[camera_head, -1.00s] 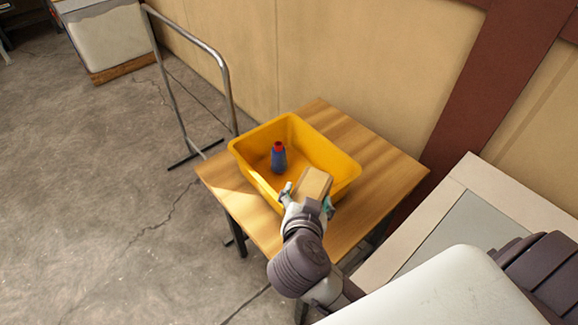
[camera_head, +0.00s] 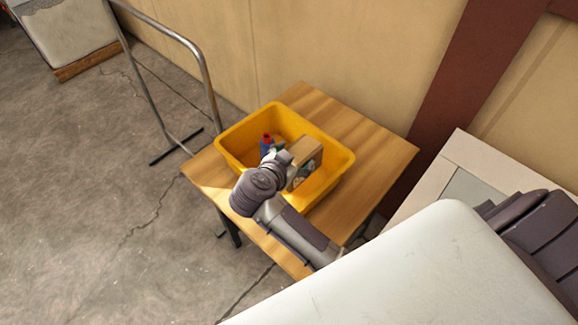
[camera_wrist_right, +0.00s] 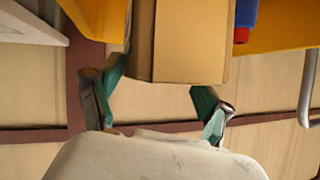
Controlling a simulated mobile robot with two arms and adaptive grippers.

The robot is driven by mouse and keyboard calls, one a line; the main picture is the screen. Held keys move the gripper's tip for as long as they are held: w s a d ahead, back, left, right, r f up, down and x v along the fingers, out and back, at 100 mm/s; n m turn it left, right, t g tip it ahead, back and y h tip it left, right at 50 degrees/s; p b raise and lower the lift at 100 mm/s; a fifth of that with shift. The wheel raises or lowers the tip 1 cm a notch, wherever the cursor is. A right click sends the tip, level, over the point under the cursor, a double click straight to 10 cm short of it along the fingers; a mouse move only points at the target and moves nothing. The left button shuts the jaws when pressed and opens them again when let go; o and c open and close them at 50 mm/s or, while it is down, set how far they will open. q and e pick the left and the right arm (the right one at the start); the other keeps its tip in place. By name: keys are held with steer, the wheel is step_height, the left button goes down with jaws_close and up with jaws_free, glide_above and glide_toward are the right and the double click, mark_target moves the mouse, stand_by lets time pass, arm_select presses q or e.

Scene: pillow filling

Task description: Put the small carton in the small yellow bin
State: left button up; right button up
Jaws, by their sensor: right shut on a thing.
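The small carton (camera_head: 305,158) is a tan box, held inside the yellow bin's outline in the head view. It also fills the upper middle of the right wrist view (camera_wrist_right: 180,45). My right gripper (camera_head: 291,166) is shut on the carton; its two teal-padded fingers (camera_wrist_right: 157,95) flank it in the wrist view. The yellow bin (camera_head: 333,181) sits on a small wooden table, and its wall shows in the wrist view (camera_wrist_right: 100,18). Whether the carton touches the bin floor is hidden by my arm. My left gripper is not in view.
A blue bottle with a red cap (camera_head: 266,145) stands in the bin, just left of the carton. The wooden table (camera_head: 372,150) has bare room right of the bin. A metal rail (camera_head: 208,85) stands to the left, and a wall (camera_head: 340,50) lies behind.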

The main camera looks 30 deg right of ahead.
steer(key=shift+w+a+f, duration=0.2)
steer(key=shift+a+f, duration=0.2)
steer(key=shift+a, duration=0.15)
step_height(320, 180, down, 3)
steer(key=shift+f, duration=0.15)
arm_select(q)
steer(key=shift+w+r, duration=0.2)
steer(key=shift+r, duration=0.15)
arm_select(e)
steer(key=shift+f, duration=0.25)
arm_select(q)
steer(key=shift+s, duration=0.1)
arm_select(e)
steer(key=shift+f, duration=0.15)
steer(key=shift+f, duration=0.45)
steer(key=o, duration=1.6)
steer(key=shift+o, duration=0.2)
steer(key=shift+r, duration=0.1)
steer(key=shift+r, duration=0.35)
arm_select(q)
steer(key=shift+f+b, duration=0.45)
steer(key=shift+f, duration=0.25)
arm_select(e)
steer(key=v, duration=1.2)
